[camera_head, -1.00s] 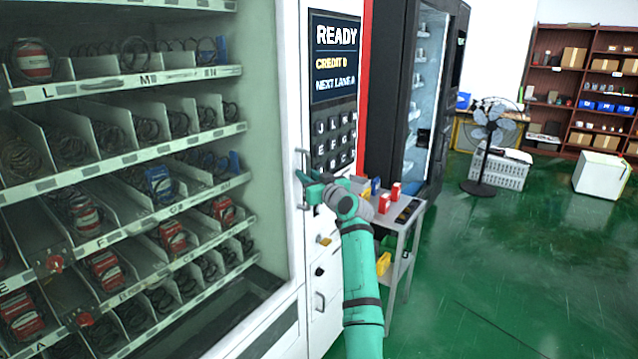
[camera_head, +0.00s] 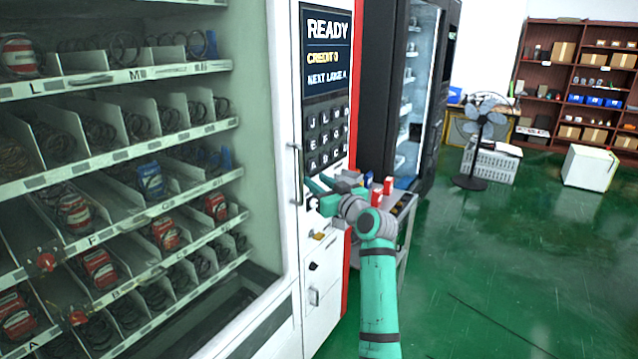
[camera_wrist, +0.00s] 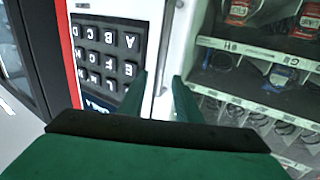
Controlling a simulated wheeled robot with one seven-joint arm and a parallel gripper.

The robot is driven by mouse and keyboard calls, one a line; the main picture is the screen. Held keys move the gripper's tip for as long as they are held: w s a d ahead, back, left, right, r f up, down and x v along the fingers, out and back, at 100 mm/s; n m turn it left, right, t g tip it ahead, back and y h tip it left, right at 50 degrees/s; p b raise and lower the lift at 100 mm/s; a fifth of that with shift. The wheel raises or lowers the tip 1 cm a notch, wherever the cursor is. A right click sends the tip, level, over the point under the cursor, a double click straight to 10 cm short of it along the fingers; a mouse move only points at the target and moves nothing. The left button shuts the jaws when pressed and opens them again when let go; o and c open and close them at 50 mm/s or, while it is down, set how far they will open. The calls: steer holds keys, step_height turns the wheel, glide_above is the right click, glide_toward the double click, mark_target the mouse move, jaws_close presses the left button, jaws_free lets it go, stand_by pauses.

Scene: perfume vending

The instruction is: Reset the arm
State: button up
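My gripper (camera_head: 318,188) is in front of the vending machine's white control panel, just below the keypad (camera_head: 328,136). In the wrist view my gripper (camera_wrist: 160,88) shows two green fingers spread apart with nothing between them. The keypad (camera_wrist: 108,55) is left of the fingers there, and the glass front with product rows is to the right. My arm comes up from the bottom of the head view and bends left at the wrist. The head view does not show clearly whether the fingertips touch the panel.
A vertical door handle (camera_head: 296,173) is just left of my gripper. A small cart (camera_head: 405,225) with boxes on it is right behind my wrist. A black vending machine (camera_head: 385,80) stands behind. A fan (camera_head: 484,140) stands farther back. The green floor (camera_head: 520,260) at right is clear.

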steer(key=s+f+m+t+h, duration=0.15)
steer(key=s+f, duration=0.35)
steer(key=f, duration=0.8)
steer(key=s+f+m+h, duration=0.2)
steer(key=s+f+m, duration=0.15)
steer(key=f, duration=0.85)
steer(key=s+f+m+h, duration=0.2)
steer(key=s+f+h, duration=0.2)
steer(key=s+f, duration=1.35)
steer(key=s+d+f+m+h, duration=0.1)
steer(key=s, duration=1.2)
steer(key=s+d+f+h, duration=0.1)
steer(key=s+f, duration=0.1)
steer(key=s, duration=1.1)
steer(key=s+d+r, duration=0.1)
steer(key=s+r, duration=0.4)
steer(key=s, duration=0.4)
steer(key=s+d+r+n+g, duration=0.1)
steer(key=s+r, duration=0.4)
steer(key=s, duration=0.4)
steer(key=shift+s, duration=0.3)
